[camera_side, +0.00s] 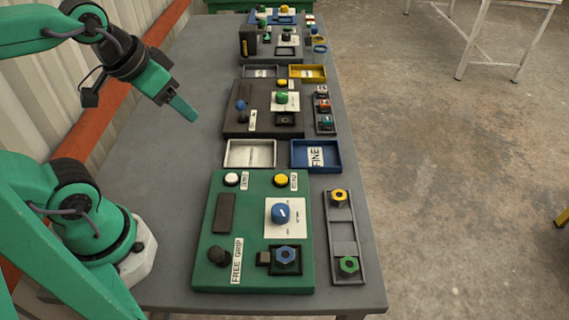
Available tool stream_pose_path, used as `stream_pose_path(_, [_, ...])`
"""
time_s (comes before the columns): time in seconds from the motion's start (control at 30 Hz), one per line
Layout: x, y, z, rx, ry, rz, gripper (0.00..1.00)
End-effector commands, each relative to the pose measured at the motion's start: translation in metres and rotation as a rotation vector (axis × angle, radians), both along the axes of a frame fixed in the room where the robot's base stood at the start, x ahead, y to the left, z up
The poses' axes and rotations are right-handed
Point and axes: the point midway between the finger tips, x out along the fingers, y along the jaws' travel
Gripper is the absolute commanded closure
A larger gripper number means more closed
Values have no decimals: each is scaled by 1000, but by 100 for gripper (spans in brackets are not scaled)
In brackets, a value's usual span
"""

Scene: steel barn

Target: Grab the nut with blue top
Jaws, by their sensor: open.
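The nut with blue top (286,256) sits in a dark square holder at the lower right of the green board (215,262). My gripper (188,113) hangs over the grey table at the upper left, beyond the green board and far from the nut. It is open and holds nothing visible; from this side its fingers overlap. A yellow nut (339,197) and a green nut (348,264) sit in a narrow grey tray (333,230) right of the board. A round blue knob (281,213) stands on a white card above the blue nut.
A black knob (218,255) stands left of the blue nut, and a small dark block (263,258) is beside its holder. A white tray (227,153) and a blue tray (333,155) lie beyond the board. More boards stand farther back. The left of the table is clear.

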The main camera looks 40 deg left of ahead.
Motion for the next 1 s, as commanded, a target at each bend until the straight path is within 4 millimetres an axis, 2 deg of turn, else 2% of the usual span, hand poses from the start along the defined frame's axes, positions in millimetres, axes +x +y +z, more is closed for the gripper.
stream_pose_path(0.27, [2,-2,0,-8,5,5,42])
stream_pose_path(0.47, [11,-17,-4,-56,45,43,42])
stream_pose_path(0.67, [27,-49,-14,-137,128,132,42])
stream_pose_path(1.0, [45,-126,-44,-229,295,343,42])
